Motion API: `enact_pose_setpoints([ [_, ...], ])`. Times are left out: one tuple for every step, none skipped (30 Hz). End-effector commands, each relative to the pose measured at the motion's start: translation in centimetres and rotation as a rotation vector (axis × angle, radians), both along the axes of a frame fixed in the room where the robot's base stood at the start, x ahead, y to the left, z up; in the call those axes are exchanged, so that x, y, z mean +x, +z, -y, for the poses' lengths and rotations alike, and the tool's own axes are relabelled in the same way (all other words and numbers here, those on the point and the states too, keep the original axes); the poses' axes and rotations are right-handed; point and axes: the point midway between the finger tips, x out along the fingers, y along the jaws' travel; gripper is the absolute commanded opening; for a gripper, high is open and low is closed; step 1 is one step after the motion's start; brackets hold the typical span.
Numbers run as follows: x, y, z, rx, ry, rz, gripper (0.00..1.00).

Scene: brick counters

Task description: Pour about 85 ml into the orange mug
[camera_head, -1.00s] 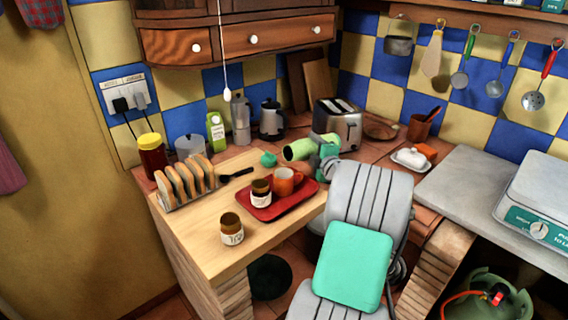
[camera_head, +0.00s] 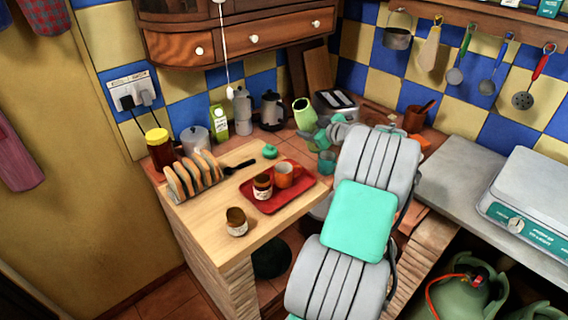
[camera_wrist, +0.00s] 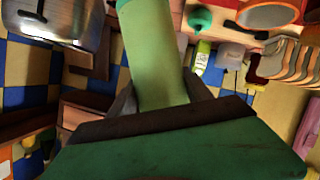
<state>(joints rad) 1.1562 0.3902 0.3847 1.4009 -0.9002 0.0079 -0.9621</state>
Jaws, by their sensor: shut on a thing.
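The orange mug (camera_head: 283,176) stands upright on a red tray (camera_head: 299,199) on the wooden counter; I cannot make out its contents. My gripper (camera_head: 314,131) is shut on a light green jug (camera_head: 303,114), whose dark mouth faces up and slightly left. It holds the jug behind and a little right of the mug, apart from it. In the wrist view the jug (camera_wrist: 160,60) sits between the fingers (camera_wrist: 163,97). The orange mug's round rim (camera_wrist: 270,14) appears at the top right there. The liquid inside the jug is hidden.
A brown jar (camera_head: 262,187) shares the tray, and another (camera_head: 237,222) stands in front. A toast rack (camera_head: 193,175) is left, a toaster (camera_head: 336,104) behind.

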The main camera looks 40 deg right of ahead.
Motion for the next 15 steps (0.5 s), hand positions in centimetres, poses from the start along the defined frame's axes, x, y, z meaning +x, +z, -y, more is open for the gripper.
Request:
enact_pose_setpoints([
  [-0.08, -1.39, 0.25, 0.078, -0.002, -0.002, 0.00],
  [-0.07, -1.08, 0.29, 0.122, -0.002, 0.000, 0.00],
  [-0.03, -0.69, 0.25, 0.179, -0.002, 0.002, 0.00],
  [0.01, -0.66, 0.22, 0.220, -0.001, 0.004, 0.00],
  [0.03, -0.69, 0.23, 0.257, -0.002, 0.005, 0.00],
  [0.05, -0.82, 0.17, 0.302, -0.001, 0.007, 0.00],
  [0.06, -0.96, 0.15, 0.333, -0.002, 0.007, 0.00],
  [0.06, -0.99, 0.15, 0.358, -0.002, 0.009, 0.00],
  [0.08, -1.13, 0.10, 0.385, -0.002, 0.010, 0.00],
  [0.09, -1.17, 0.10, 0.401, -0.003, 0.011, 0.00],
  [0.10, -1.20, 0.10, 0.413, -0.003, 0.011, 0.00],
  [0.11, -1.28, 0.06, 0.426, -0.002, 0.012, 0.00],
  [0.11, -1.34, 0.03, 0.434, -0.002, 0.012, 0.00],
  [0.11, -1.39, 0.01, 0.437, -0.003, 0.012, 0.00],
  [0.12, -1.41, 0.00, 0.440, -0.003, 0.012, 0.00],
])
